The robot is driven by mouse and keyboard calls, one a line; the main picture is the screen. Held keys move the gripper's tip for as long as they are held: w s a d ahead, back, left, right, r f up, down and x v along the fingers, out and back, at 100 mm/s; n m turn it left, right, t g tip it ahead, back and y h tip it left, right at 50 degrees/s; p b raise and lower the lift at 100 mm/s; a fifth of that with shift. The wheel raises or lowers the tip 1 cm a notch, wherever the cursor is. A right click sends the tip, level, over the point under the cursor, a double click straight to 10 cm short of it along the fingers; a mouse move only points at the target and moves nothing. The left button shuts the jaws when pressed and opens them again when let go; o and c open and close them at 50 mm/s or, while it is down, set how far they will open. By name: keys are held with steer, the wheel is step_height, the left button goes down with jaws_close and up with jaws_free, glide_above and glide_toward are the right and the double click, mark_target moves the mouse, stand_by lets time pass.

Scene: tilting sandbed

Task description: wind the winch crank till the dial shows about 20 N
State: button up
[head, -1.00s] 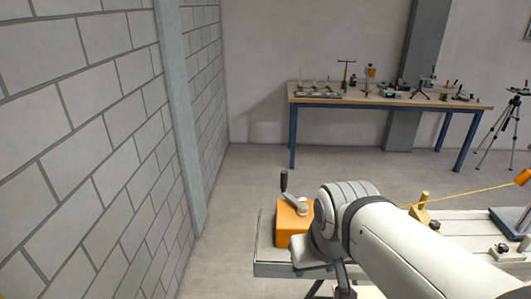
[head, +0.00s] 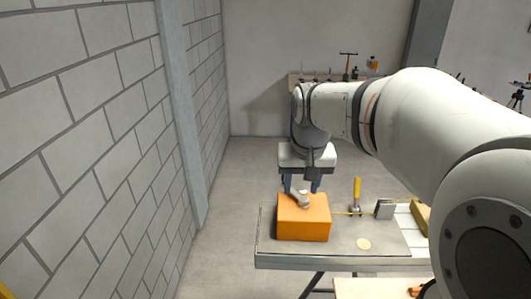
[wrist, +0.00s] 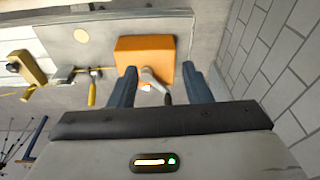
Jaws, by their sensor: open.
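The winch is an orange box (head: 303,222) near the left end of the bench; it also shows in the wrist view (wrist: 145,56). Its grey crank arm (head: 300,199) lies on top. In the wrist view the crank's dark handle (wrist: 167,98) stands between my fingers, apart from both. My gripper (head: 302,186) is open, above and behind the winch in the head view. Its two blue-grey fingers straddle the crank in the wrist view (wrist: 160,72). A thin yellow line (head: 343,213) runs right from the winch. I cannot make out a dial reading.
A yellow-handled tool (head: 357,189), a grey plate-like part (head: 384,208) and a pale disc (head: 363,244) are on the bench (head: 345,262). A wooden block (wrist: 25,67) stands further along. A block wall (head: 90,130) rises at left, with floor between.

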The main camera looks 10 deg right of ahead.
steer(key=w+f+m, duration=0.1)
steer(key=w+f, duration=0.1)
steer(key=w, duration=0.6)
steer(key=w+d+f+m+g, duration=0.1)
steer(key=w+f, duration=0.2)
steer(key=w, duration=0.5)
steer(key=w+d+f+g, duration=0.1)
steer(key=w+f, duration=0.2)
steer(key=w, duration=0.5)
steer(key=shift+w+f+m, duration=0.1)
steer(key=shift+w+m, duration=0.25)
steer(key=shift+m, duration=0.05)
steer(key=shift+w+d+f, duration=0.1)
steer(key=shift+w+f, duration=0.3)
steer(key=shift+f, duration=0.05)
step_height(320, 180, down, 8)
steer(key=shift+r+p, duration=0.2)
steer(key=shift+p, duration=0.6)
steer(key=shift+c, duration=0.3)
jaws_close()
